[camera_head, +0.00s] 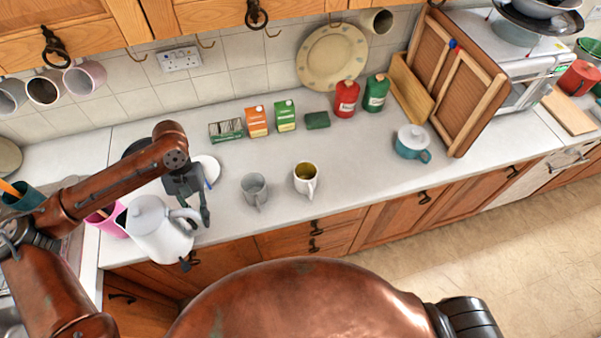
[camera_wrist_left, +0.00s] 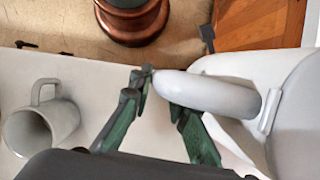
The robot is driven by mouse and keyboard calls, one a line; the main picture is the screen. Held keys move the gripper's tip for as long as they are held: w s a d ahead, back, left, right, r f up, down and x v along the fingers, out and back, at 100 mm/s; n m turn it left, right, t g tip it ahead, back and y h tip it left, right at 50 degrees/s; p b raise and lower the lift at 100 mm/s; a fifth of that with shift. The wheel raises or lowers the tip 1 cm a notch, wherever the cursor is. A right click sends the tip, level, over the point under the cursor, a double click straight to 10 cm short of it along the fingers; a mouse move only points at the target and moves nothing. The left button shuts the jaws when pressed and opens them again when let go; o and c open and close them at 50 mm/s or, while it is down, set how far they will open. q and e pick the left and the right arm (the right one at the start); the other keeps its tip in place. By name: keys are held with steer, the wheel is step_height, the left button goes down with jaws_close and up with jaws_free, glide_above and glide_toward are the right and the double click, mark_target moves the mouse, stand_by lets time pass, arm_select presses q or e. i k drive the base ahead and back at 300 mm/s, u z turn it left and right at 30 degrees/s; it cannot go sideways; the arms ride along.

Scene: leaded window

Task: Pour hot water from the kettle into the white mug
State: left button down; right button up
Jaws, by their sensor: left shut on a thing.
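A white mug (camera_head: 306,184) with a yellowish inside stands upright on the counter, right of the gripper. A greyish mug (camera_head: 254,191) stands between them. One pale mug (camera_wrist_left: 43,122) shows at the left in the wrist view. My right gripper is not in view.
Several small boxes (camera_head: 257,121) and red and green canisters (camera_head: 346,98) stand at the back. A pink cup (camera_head: 107,222) is behind the kettle. Mugs hang under the cupboards.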

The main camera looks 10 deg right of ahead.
mark_target(306, 172)
steer(key=z, duration=0.25)
steer(key=k, duration=0.65)
steer(key=z, duration=0.6)
steer(key=k, duration=0.65)
steer(key=z, duration=0.2)
steer(key=i, duration=0.75)
steer(key=u, duration=0.15)
